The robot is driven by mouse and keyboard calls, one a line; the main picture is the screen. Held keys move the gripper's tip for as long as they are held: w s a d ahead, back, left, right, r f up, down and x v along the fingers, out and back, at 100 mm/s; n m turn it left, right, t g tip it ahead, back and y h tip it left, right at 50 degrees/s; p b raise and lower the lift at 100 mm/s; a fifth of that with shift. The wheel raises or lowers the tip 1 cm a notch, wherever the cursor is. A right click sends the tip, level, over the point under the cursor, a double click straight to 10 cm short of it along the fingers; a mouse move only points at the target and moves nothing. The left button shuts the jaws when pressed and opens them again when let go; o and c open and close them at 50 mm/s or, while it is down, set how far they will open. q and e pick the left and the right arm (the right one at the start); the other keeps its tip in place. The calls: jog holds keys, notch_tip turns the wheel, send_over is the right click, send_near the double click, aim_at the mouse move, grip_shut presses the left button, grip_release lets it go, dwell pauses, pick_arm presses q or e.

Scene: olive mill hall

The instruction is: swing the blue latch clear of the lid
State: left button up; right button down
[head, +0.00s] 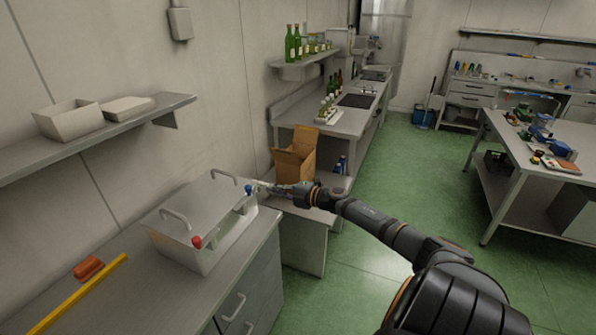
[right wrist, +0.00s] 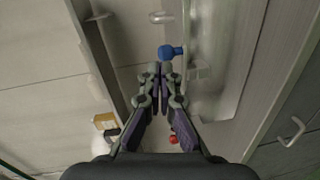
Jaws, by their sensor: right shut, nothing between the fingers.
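The pale box (head: 215,255) stands on the counter at the left, with a flat grey lid (head: 205,205) that carries two handles. The blue latch (head: 248,189) is at the lid's far right corner, and its blue knob also shows in the right wrist view (right wrist: 170,52). The red latch (head: 197,241) is at the near corner. My right gripper (head: 262,189) reaches in from the right, just beside the blue latch. In the right wrist view its fingertips (right wrist: 158,68) are together and empty, just short of the blue knob. I cannot tell whether they touch it. My left gripper is not in view.
An orange-brown block (head: 89,268) and a yellow bar (head: 80,295) lie on the counter left of the box. An open cardboard box (head: 294,165) stands behind my right gripper. A wall shelf (head: 110,130) overhangs the left side. Green floor lies open to the right.

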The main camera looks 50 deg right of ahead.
pick_arm(q)
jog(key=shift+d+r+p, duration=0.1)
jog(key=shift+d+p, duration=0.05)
jog(key=shift+p, duration=0.35)
pick_arm(e)
jog(key=s+d, duration=0.4)
jog(key=d, duration=0.2)
jog(key=shift+d+r, duration=0.25)
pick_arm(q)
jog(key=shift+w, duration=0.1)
pick_arm(e)
jog(key=shift+s, duration=0.1)
